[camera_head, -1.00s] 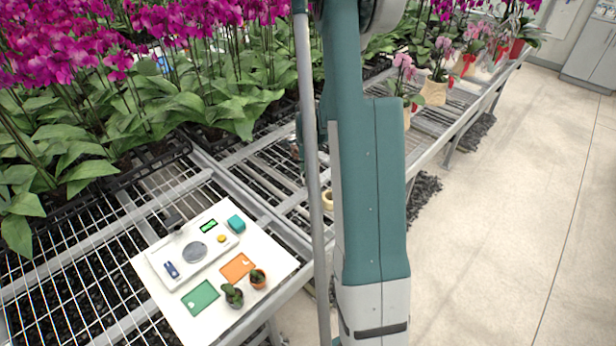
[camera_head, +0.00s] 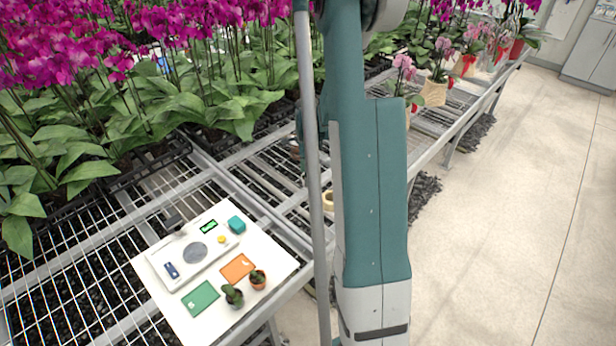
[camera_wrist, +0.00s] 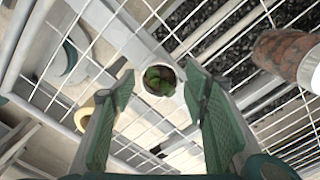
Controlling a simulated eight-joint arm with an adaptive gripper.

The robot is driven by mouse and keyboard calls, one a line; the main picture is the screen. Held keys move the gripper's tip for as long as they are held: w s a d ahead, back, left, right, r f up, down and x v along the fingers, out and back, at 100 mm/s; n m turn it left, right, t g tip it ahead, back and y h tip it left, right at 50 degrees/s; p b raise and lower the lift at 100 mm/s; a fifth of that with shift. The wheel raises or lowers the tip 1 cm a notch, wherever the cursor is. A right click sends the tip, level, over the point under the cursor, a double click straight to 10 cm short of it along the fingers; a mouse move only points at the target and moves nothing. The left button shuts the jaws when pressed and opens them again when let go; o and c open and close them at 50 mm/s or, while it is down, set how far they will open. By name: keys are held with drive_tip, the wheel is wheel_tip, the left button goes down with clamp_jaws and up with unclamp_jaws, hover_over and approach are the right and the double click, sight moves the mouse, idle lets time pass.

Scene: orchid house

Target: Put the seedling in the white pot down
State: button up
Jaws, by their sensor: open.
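The white pot (camera_wrist: 149,88) with a small green seedling (camera_wrist: 158,80) shows in the wrist view, seen from above over the wire bench. My gripper (camera_wrist: 160,76) is open, with one green finger on each side of the pot in the picture. Gaps show between the fingertips and the pot's rim. How far the fingertips are above the pot, I cannot tell. In the head view my arm hides the gripper and the white pot.
A yellow ring (camera_wrist: 88,112) lies left of the pot; a container of brown pellets (camera_wrist: 285,55) stands right. In the head view, a white board (camera_head: 215,318) holds a scale (camera_head: 190,262), a green card (camera_head: 201,298), an orange card (camera_head: 238,268) and two small potted plants (camera_head: 257,282). Orchids crowd behind.

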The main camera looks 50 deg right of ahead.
wheel_tip(320, 180, up, 11)
drive_tip(key=p, duration=0.1)
drive_tip(key=shift+f+p, duration=0.15)
drive_tip(key=shift+p, duration=0.2)
idle(0.6)
drive_tip(key=s+a+r+n+t, duration=0.1)
drive_tip(key=a+r+n, duration=0.4)
drive_tip(key=a, duration=0.4)
drive_tip(key=s+a+r+n+t+h, duration=0.1)
drive_tip(key=a+r+n, duration=0.3)
drive_tip(key=a+r, duration=0.3)
drive_tip(key=s+a+r+n+t, duration=0.15)
drive_tip(key=a+r+n, duration=0.3)
drive_tip(key=a, duration=0.55)
drive_tip(key=s+a+r+n+t, duration=0.1)
drive_tip(key=s+a+n+t, duration=0.1)
drive_tip(key=s+a+n, duration=0.4)
drive_tip(key=s+a+r+n+t+y, duration=0.1)
drive_tip(key=s+a+r+n, duration=0.1)
drive_tip(key=s+a+n, duration=0.5)
drive_tip(key=s+a, duration=0.1)
drive_tip(key=a, duration=0.5)
drive_tip(key=shift+s+a+t, duration=0.25)
drive_tip(key=shift+s+t, duration=0.1)
